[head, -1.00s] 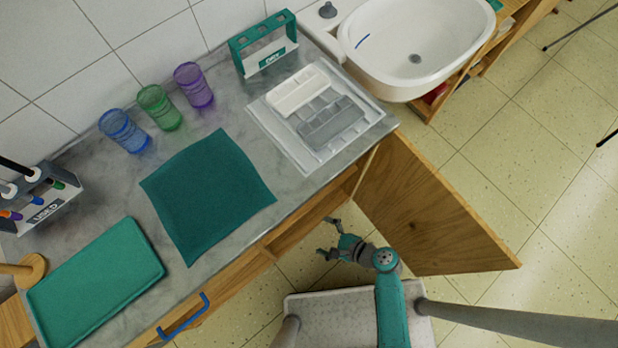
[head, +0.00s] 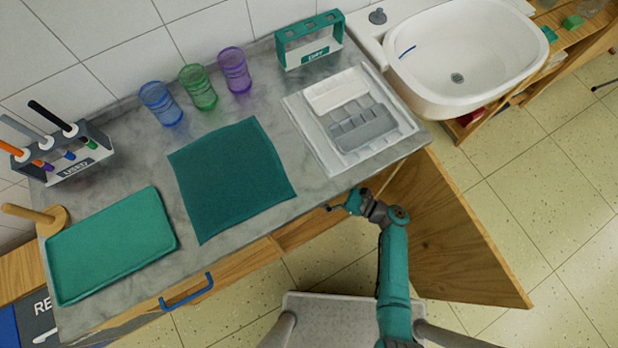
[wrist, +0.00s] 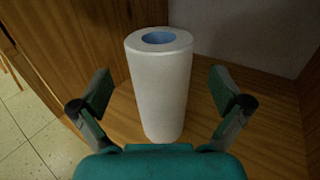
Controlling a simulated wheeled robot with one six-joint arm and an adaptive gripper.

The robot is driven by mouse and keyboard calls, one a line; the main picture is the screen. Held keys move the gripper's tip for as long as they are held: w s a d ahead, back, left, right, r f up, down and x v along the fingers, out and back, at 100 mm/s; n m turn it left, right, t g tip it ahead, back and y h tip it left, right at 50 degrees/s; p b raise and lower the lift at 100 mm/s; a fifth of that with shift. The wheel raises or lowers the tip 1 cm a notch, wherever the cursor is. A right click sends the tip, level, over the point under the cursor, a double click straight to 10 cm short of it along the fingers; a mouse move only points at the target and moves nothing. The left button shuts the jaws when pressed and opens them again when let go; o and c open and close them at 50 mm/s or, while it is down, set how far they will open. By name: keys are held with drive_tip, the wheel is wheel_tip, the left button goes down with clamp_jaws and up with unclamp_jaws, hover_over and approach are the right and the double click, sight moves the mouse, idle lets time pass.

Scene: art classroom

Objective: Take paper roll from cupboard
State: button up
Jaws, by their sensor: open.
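The paper roll (wrist: 160,90) stands upright on the wooden cupboard floor (wrist: 255,110) in the wrist view. It is white with a blue core. My gripper (wrist: 160,85) is open, with one finger on each side of the roll and visible gaps to it. In the head view my gripper (head: 340,203) is at the cupboard opening below the counter edge. The wooden cupboard door (head: 450,235) stands open to the right of my arm. The roll is hidden by the counter in the head view.
The grey counter (head: 235,108) overhangs the cupboard. On it are a teal cloth (head: 230,180), a green tray (head: 110,245), several cups, racks and a white tray (head: 312,128). A sink (head: 460,60) is at the upper right. Cupboard walls (wrist: 80,45) enclose the roll.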

drive_tip(key=x, duration=0.6)
drive_tip(key=shift+f, duration=0.2)
drive_tip(key=shift+a, duration=0.1)
drive_tip(key=c, duration=1.5)
